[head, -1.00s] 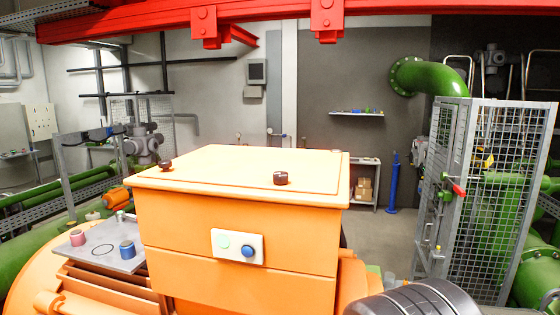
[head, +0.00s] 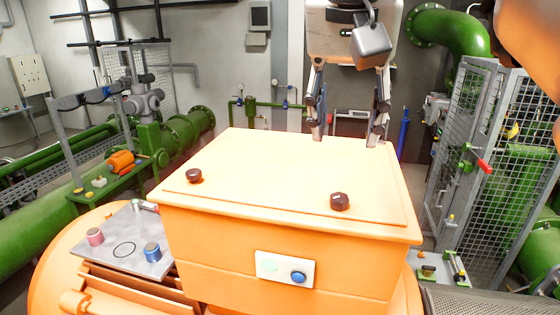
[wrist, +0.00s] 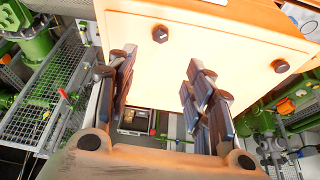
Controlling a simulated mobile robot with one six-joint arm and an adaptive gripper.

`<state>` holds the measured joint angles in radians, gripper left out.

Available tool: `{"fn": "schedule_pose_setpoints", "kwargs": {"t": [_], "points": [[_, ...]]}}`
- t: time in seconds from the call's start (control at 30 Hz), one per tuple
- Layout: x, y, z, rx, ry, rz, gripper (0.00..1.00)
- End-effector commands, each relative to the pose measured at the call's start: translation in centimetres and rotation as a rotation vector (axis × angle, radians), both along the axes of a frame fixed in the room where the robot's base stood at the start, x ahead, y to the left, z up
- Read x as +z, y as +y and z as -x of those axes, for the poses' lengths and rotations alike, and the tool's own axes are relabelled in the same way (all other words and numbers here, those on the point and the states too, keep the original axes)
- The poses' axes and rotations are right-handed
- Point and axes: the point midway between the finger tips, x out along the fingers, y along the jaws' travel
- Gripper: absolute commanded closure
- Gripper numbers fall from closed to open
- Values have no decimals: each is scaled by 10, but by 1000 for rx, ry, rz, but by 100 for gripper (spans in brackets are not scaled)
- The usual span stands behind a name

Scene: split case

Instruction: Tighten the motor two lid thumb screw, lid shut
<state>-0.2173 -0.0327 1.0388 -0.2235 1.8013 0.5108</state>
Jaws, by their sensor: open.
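The orange box's lid (head: 290,170) lies flat and shut on the orange box (head: 210,232). Two dark brown thumb screws stand along its front edge, a right one (head: 340,201) and a left one (head: 194,175). The wrist view faces back, so the right screw (wrist: 160,34) lies ahead between the finger lines and the left screw (wrist: 281,66) lies off to the right. My gripper (head: 347,140) points down at the lid's far edge, fingers wide apart and empty, behind the right screw. Whether either screw is fully seated cannot be told.
A grey plate (head: 125,245) with a pink knob (head: 95,237) and a blue knob (head: 152,252) lies left of the box. A panel with buttons (head: 285,269) is on its front. A mesh cage (head: 470,170) stands at right. The lid top is otherwise clear.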

Motion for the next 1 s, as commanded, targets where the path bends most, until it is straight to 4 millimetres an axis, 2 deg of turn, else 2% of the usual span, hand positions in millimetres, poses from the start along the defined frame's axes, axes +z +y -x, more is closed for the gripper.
{"fn": "schedule_pose_setpoints", "kwargs": {"t": [0.6,0.8,1.0], "points": [[-120,-18,-44,1,3,0,53],[-144,-22,-55,2,0,1,53],[-153,-23,-58,3,-1,-1,53]]}}
